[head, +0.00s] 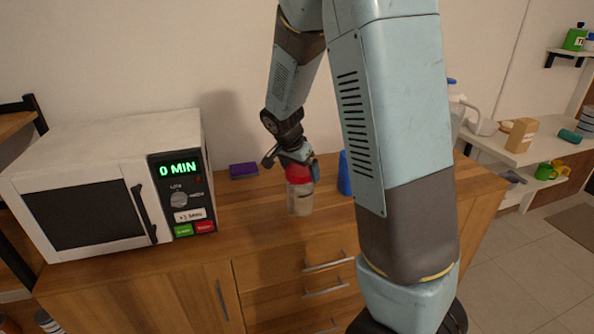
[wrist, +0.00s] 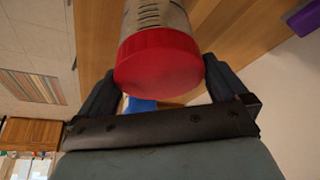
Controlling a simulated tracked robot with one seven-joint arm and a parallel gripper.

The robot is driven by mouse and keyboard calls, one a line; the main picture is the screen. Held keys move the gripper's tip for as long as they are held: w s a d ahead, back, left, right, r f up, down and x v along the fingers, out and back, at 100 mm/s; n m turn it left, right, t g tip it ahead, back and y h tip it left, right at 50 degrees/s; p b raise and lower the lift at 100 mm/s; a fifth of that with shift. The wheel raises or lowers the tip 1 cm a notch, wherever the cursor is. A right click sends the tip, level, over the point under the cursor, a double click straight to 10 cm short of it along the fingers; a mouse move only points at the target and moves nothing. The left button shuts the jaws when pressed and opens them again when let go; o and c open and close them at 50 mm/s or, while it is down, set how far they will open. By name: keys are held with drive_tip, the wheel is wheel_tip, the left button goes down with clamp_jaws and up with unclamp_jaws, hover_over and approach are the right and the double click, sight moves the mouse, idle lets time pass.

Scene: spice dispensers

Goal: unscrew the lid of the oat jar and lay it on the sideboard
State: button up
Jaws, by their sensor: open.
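The oat jar (head: 299,198) stands upright on the wooden sideboard (head: 250,215), a clear jar with pale contents. Its red lid (head: 298,174) is on top of the jar. In the wrist view the red lid (wrist: 158,62) and part of the jar body (wrist: 155,16) show large. My gripper (head: 297,160) is at the lid, coming from above and behind. In the wrist view my gripper (wrist: 160,85) is open, with one dark finger on each side of the lid. Whether either finger touches the lid I cannot tell.
A white microwave (head: 110,185) stands left on the sideboard. A purple block (head: 243,171) lies behind and left of the jar. A blue object (head: 345,175) stands right of the jar, partly hidden by my arm. Bare sideboard lies between microwave and jar.

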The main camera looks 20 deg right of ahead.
drive_tip(key=m+g, duration=0.1)
drive_tip(key=m, duration=0.2)
drive_tip(key=m+g+h, duration=0.1)
drive_tip(key=m, duration=0.2)
drive_tip(key=m+g, duration=0.1)
drive_tip(key=m, duration=0.2)
drive_tip(key=m+g, duration=0.1)
drive_tip(key=m, duration=0.3)
drive_tip(key=shift+g+y, duration=0.3)
drive_tip(key=shift+g, duration=0.1)
drive_tip(key=m+g+y, duration=0.1)
drive_tip(key=m, duration=0.5)
drive_tip(key=shift+s+m+g+y, duration=0.1)
drive_tip(key=shift+m+g+y, duration=0.2)
drive_tip(key=shift+g+y, duration=0.1)
drive_tip(key=m+y, duration=0.2)
drive_tip(key=m, duration=0.4)
drive_tip(key=shift+a, duration=0.1)
drive_tip(key=c, duration=0.9)
drive_tip(key=n, duration=0.2)
drive_tip(key=n+h, duration=0.1)
drive_tip(key=n, duration=0.2)
drive_tip(key=shift+h, duration=0.3)
drive_tip(key=n+h, duration=0.1)
drive_tip(key=n, duration=0.3)
drive_tip(key=shift+t, duration=0.3)
